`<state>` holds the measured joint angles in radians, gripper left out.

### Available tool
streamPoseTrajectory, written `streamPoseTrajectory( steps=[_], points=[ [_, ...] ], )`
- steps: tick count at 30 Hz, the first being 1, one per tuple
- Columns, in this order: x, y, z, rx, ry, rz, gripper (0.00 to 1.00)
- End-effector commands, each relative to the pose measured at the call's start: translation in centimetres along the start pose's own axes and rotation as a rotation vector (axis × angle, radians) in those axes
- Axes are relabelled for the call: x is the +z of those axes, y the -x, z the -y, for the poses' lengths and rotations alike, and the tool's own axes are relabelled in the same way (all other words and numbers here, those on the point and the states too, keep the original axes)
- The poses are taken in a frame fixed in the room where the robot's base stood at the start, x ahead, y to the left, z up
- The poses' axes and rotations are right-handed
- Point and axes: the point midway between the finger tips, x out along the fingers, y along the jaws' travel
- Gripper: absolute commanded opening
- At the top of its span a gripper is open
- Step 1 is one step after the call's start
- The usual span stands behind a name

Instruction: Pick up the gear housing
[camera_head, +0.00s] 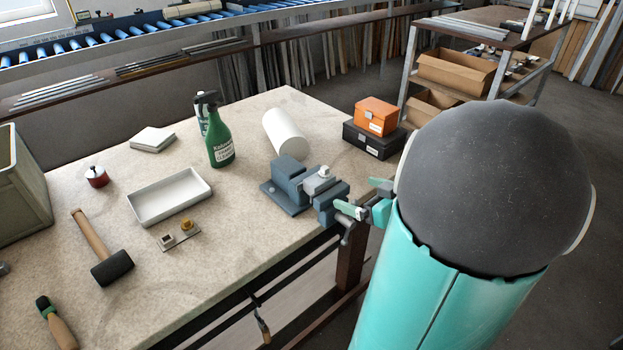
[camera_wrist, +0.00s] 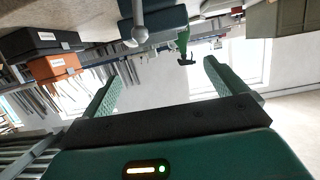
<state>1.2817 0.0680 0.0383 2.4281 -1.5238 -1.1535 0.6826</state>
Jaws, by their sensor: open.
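A small pale grey metal block (camera_head: 318,181) sits at the jaws of the blue-grey vise (camera_head: 287,190) near the bench's front edge. It may be the gear housing, but I cannot tell for sure. A small plate with metal and brass fittings (camera_head: 180,237) lies farther left. My gripper (camera_head: 363,197) is open and empty, just right of the vise and beside its handle end. In the wrist view, both fingers of my gripper (camera_wrist: 161,70) are spread apart with nothing between them. The upside-down vise (camera_wrist: 165,22) shows at the top, and the block cannot be made out there.
A green spray bottle (camera_head: 221,145), white roll (camera_head: 285,133), white tray (camera_head: 169,196) and mallet (camera_head: 103,250) stand or lie on the workbench (camera_head: 255,255). Orange (camera_head: 376,115) and black (camera_head: 373,140) boxes are behind the vise. The vise handle (camera_head: 347,233) projects past the bench edge near my gripper.

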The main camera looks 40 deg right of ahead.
Motion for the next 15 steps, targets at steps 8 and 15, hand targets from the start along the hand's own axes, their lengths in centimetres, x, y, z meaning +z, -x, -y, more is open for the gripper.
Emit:
streamPoseTrajectory(
  steps=[8,15],
  points=[
    [0.1,-4.7,0.3,0.002,-0.003,0.000,0.97],
    [0.0,-7.9,0.3,0.004,-0.001,0.000,0.97]
  ],
)
